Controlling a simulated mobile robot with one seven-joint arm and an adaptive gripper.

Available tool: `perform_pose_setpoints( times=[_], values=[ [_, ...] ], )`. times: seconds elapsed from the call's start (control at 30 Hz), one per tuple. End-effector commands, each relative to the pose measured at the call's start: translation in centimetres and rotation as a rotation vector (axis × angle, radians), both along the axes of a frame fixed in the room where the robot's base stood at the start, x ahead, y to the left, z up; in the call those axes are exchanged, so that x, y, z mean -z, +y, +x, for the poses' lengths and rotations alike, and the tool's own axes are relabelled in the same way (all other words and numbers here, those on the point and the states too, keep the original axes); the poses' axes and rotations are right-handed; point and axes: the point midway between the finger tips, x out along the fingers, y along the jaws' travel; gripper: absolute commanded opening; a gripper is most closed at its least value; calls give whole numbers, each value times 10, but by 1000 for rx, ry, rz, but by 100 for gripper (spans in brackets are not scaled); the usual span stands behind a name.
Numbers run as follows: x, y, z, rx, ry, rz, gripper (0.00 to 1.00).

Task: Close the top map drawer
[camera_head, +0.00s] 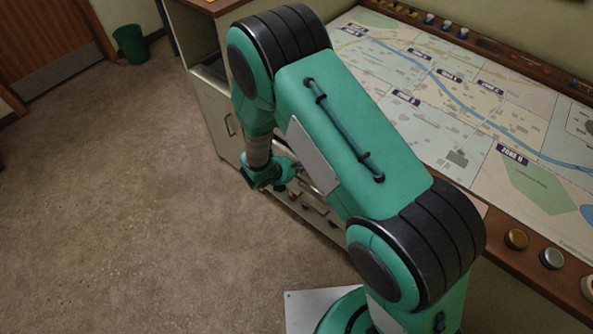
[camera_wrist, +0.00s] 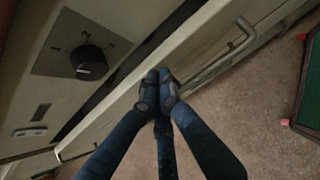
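In the wrist view a pale drawer front (camera_wrist: 205,48) runs diagonally, with a metal bar handle (camera_wrist: 228,52) on its outer face. A dark gap (camera_wrist: 112,88) between it and the cabinet face shows the drawer standing partly open. My gripper (camera_wrist: 158,88) has its dark fingertips together, with nothing seen between them. The tips overlap the drawer front's upper edge, beside the handle; I cannot tell whether they touch it. In the head view my gripper (camera_head: 270,173) is low by the console's front, and my arm hides most of the drawers.
A panel with a black knob (camera_wrist: 88,62) is on the cabinet face. The map table (camera_head: 465,90) lies above, with buttons (camera_head: 516,239) along its near edge. A cabinet door (camera_head: 218,120) stands left of my gripper. The carpet (camera_head: 120,210) is clear; a green bin (camera_head: 131,44) is far off.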

Motion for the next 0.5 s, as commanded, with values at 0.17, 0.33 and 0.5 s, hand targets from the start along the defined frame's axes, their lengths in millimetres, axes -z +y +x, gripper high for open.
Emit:
perform_pose_setpoints(
  times=[0.17, 0.33, 0.5],
  values=[
    [0, -19, 19, 4, -1, 0, 0],
    [0, -26, 26, 2, -1, 0, 0],
    [-1, -27, 26, 2, -2, -1, 0]
  ],
)
